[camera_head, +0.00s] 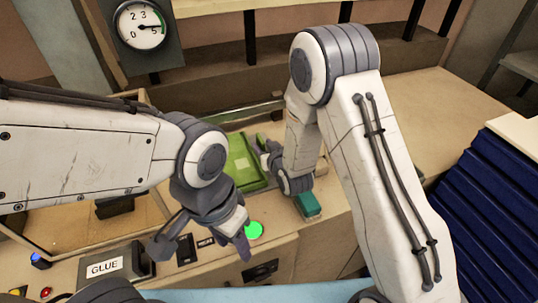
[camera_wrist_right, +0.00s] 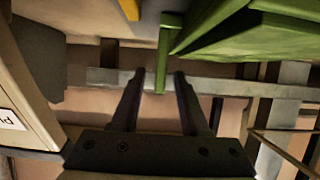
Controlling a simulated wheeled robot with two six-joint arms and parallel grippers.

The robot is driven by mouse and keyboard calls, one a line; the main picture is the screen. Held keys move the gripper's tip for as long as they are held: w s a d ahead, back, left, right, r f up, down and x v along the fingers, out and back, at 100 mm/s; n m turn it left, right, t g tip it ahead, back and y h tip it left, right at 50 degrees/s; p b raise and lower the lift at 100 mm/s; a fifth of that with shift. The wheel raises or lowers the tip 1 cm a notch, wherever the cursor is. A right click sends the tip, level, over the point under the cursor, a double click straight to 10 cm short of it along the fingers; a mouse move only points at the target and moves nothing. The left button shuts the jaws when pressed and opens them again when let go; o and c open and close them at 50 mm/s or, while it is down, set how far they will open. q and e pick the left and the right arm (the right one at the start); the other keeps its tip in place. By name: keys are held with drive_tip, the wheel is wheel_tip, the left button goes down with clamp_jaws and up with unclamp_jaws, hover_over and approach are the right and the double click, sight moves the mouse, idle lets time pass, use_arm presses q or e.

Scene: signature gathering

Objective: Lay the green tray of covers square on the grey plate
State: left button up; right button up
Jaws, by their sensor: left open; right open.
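The green tray (camera_head: 243,165) lies on the bench in the middle of the head view, with a lighter green piece inside it. Its underside or side (camera_wrist_right: 255,38) fills the upper right of the right wrist view. My right gripper (camera_head: 267,150) is open at the tray's right side. In the wrist view a thin green upright part (camera_wrist_right: 163,55) reaches down between its open fingers (camera_wrist_right: 160,98), with gaps on both sides. My left gripper (camera_head: 204,243) is open and empty, in front of the tray. I cannot make out the grey plate for certain.
A lit green button (camera_head: 254,230) is beside my left gripper. A teal block (camera_head: 308,205) stands right of it. A glue box (camera_head: 105,267) is at the front left, a gauge (camera_head: 141,25) at the back, and blue ribbed bins (camera_head: 495,200) at the right. A metal bar (camera_head: 240,117) runs behind the tray.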

use_arm(q)
wheel_tip(320, 180, down, 2)
drive_tip(key=shift+b, duration=0.7)
use_arm(e)
drive_tip(key=s+d+r+n+g+h, duration=0.1)
drive_tip(key=s+r+g, duration=0.2)
drive_tip(key=s, duration=0.8)
drive_tip(key=s+d+r+n+g+h, duration=0.1)
drive_tip(key=s+r+g, duration=0.2)
drive_tip(key=s, duration=0.9)
drive_tip(key=s+d+r+n+g+h, duration=0.1)
drive_tip(key=s+r+g, duration=0.2)
drive_tip(key=s, duration=0.9)
drive_tip(key=g, duration=0.3)
drive_tip(key=shift+r+n+g, duration=0.25)
drive_tip(key=shift+n+g, duration=0.05)
drive_tip(key=shift+g, duration=0.1)
drive_tip(key=shift+s, duration=0.1)
